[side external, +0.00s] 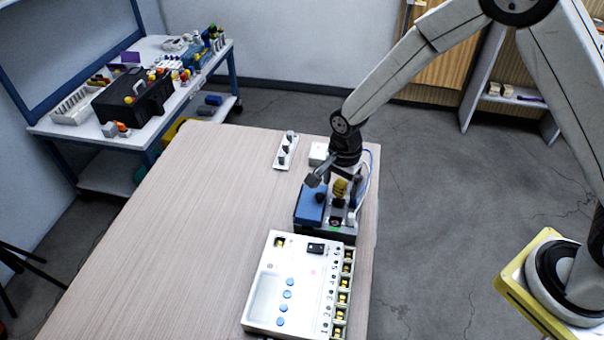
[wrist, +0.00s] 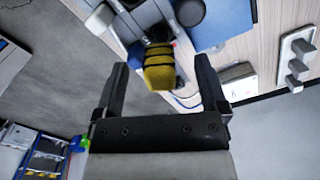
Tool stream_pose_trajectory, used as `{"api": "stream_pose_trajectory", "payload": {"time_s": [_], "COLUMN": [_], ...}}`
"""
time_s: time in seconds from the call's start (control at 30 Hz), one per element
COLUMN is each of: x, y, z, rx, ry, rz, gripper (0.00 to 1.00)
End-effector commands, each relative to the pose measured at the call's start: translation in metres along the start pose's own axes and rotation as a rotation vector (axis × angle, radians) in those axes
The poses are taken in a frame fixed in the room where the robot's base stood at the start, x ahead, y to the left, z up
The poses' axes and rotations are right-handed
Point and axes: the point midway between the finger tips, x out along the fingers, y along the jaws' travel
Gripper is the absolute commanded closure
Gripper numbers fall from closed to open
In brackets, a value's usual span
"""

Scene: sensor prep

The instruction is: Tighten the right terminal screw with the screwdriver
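The screwdriver's yellow handle with black bands (wrist: 159,72) stands between the fingers of my gripper (wrist: 160,64) in the wrist view. Gaps show on both sides of it, so my gripper is open. In the side view my gripper (side external: 329,180) is low over the tool holder (side external: 325,231), beside the yellow handle (side external: 340,188). The screwdriver's shaft and tip are hidden. The white device (side external: 264,270) lies on the table in front, with a column of brassy terminals (side external: 343,298) along its right edge. Which one is the right terminal screw I cannot tell.
A blue block (side external: 311,204) sits on the holder, close to my gripper. A white strip with grey knobs (side external: 286,151) and a small white box (side external: 318,153) lie farther back. The left of the wooden table (side external: 190,230) is clear. A cluttered bench (side external: 50,124) stands beyond.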

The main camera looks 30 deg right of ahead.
Motion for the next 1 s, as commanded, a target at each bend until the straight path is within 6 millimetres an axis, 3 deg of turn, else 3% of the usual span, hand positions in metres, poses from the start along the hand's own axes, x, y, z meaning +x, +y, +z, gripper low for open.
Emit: {"api": "stream_pose_trajectory", "payload": {"time_s": [0.03, 0.27, 0.57, 1.0], "x": [0.0000, 0.0000, 0.0000, 0.0002], "y": [0.0000, 0.0000, 0.0000, 0.0001], "z": [0.0000, 0.0000, 0.0000, 0.0000], "rx": [0.001, 0.002, 0.055, 0.396], "ry": [0.000, 0.000, 0.000, -0.002], "rz": [0.000, 0.000, 0.000, 0.000], "gripper": [0.26, 0.99, 1.00, 1.00]}}
